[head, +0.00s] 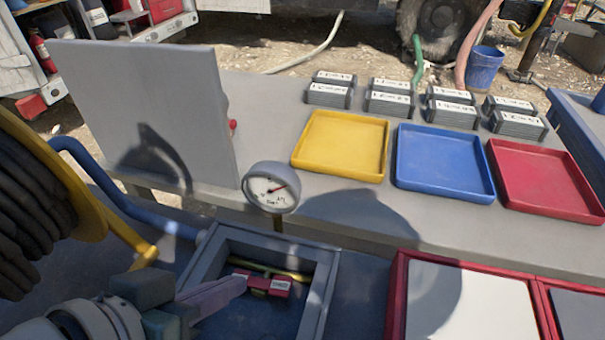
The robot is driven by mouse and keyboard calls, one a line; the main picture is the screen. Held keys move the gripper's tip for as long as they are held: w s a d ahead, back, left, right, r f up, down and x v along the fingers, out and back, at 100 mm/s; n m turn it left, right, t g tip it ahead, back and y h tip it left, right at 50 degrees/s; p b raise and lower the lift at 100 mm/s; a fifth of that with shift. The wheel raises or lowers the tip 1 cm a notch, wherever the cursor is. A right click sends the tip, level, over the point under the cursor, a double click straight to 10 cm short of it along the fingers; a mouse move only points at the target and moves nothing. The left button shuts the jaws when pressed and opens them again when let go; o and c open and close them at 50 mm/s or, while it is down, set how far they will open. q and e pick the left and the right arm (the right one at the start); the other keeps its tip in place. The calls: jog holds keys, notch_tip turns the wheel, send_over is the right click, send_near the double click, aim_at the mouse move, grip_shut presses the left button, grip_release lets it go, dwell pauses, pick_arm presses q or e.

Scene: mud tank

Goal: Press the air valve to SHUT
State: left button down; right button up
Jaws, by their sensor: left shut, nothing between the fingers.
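The air valve (278,287) sits low inside a grey open-topped box at the bottom centre. It shows as red blocks with small white labels on a brass-coloured pipe; the label words are too small to read. My left gripper (239,284) comes in from the lower left, shut and empty. Its fingertips overlap the left side of the valve in the picture; I cannot tell whether they touch it. Part of the valve is hidden behind the fingers. A round white gauge (272,188) with a red needle stands behind the box. My right gripper is not in view.
The box's grey rim (322,300) surrounds the valve. An upright grey panel (140,110) stands at the back left. A hose reel (40,190) is close on the left. Yellow (342,146), blue (445,165) and red (548,182) trays lie on the bench behind.

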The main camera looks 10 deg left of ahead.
pick_arm(q)
jog(key=b, duration=0.2)
send_over(280, 279)
jog(key=s+a, duration=0.2)
jog(key=s, duration=0.1)
notch_tip(280, 279, down, 5)
jog(key=f, duration=0.1)
jog(key=d+f+b, duration=0.1)
jog(key=shift+f, duration=0.4)
jog(key=shift+d+f, duration=0.2)
jog(key=shift+f, duration=0.4)
jog(key=shift+a, duration=0.1)
